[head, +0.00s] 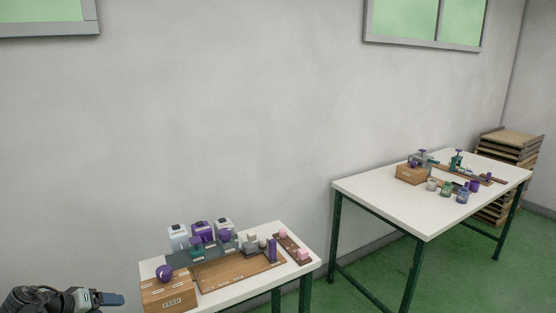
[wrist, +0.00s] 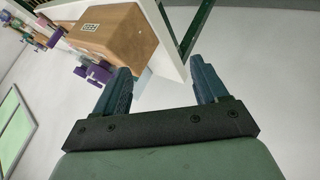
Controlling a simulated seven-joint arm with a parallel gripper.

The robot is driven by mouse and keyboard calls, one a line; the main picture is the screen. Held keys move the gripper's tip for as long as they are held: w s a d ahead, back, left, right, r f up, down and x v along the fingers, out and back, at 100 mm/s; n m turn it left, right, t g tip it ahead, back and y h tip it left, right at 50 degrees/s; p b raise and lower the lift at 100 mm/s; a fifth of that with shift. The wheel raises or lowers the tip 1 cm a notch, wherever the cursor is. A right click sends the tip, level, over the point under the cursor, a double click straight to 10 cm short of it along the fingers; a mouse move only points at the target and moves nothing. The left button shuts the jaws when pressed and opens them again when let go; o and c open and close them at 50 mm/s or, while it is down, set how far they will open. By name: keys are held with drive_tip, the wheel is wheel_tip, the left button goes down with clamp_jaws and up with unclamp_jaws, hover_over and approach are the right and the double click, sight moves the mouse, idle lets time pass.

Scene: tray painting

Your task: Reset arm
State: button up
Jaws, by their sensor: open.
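My gripper (head: 112,299) is at the lower left in the head view, left of the near table (head: 235,290) and of the wooden box marked FEED (head: 172,297). In the wrist view my gripper (wrist: 162,82) has its two blue-grey fingers wide apart with nothing between them. The wooden box (wrist: 108,30) shows tilted beyond the left finger.
A second white table (head: 375,197) with jars (head: 446,189) stands at right. Stacked trays (head: 518,143) are behind it. Green floor lies between the tables.

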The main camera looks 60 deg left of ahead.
drive_tip(key=w+d+f+n+g+h, duration=0.1)
drive_tip(key=w+d+f+n+g, duration=0.15)
drive_tip(key=d+f, duration=0.5)
drive_tip(key=w+d+f+n+g+h, duration=0.1)
drive_tip(key=w+d+f, duration=0.3)
drive_tip(key=f, duration=0.6)
drive_tip(key=w+d+f+m+g+h, duration=0.2)
drive_tip(key=w+d+f+m, duration=0.1)
drive_tip(key=w+d+f, duration=0.95)
drive_tip(key=w+d+f+m+g+h, duration=0.25)
drive_tip(key=w+d+f, duration=0.65)
drive_tip(key=w+d, duration=0.6)
drive_tip(key=w+d+f+m+g+h, duration=0.15)
drive_tip(key=w+d, duration=0.25)
drive_tip(key=d, duration=0.4)
drive_tip(key=w+d+f+m+y, duration=0.1)
drive_tip(key=w+d+f+m, duration=0.2)
drive_tip(key=d, duration=0.5)
drive_tip(key=w+d+f+m+g+h, duration=0.1)
drive_tip(key=w+d+f+m, duration=0.2)
drive_tip(key=d, duration=0.6)
drive_tip(key=s+d+f+m+g+y, duration=0.1)
drive_tip(key=s+d+f+m+g, duration=0.1)
drive_tip(key=d, duration=1)
drive_tip(key=s+d+f+m+g+y, duration=0.1)
drive_tip(key=d+m, duration=0.4)
drive_tip(key=d, duration=0.6)
drive_tip(key=shift+s+d+f+g+y, duration=0.4)
drive_tip(key=shift+s+f+g, duration=0.1)
drive_tip(key=shift+f, duration=0.2)
